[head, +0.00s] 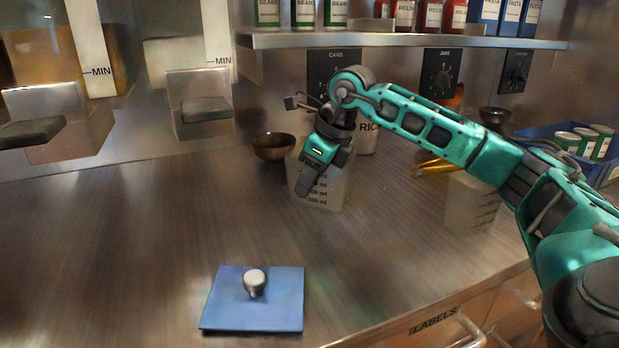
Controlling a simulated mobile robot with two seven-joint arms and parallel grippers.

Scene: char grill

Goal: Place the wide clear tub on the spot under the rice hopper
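A clear tub (335,195) with ml markings stands on the steel counter, partly covered by my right gripper. A second clear tub (468,208) with dark markings stands further right, below my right forearm. I cannot tell for sure which is the wide one. My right gripper (307,188) points down at the front of the first tub; its fingers overlap the tub in the picture, and whether they touch or hold it is unclear. Two dispensers with MIN marks, one at far left (92,50) and one beside it (218,40), hang on the wall; neither shows a rice label. My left gripper is out of view.
A white container lettered "RIC" (368,138) stands behind my gripper. A dark bowl (273,147) is left of the first tub. A blue board (225,310) with a metal knob (254,281) lies at the front. A blue crate (540,132) holds cans at right. The left counter is clear.

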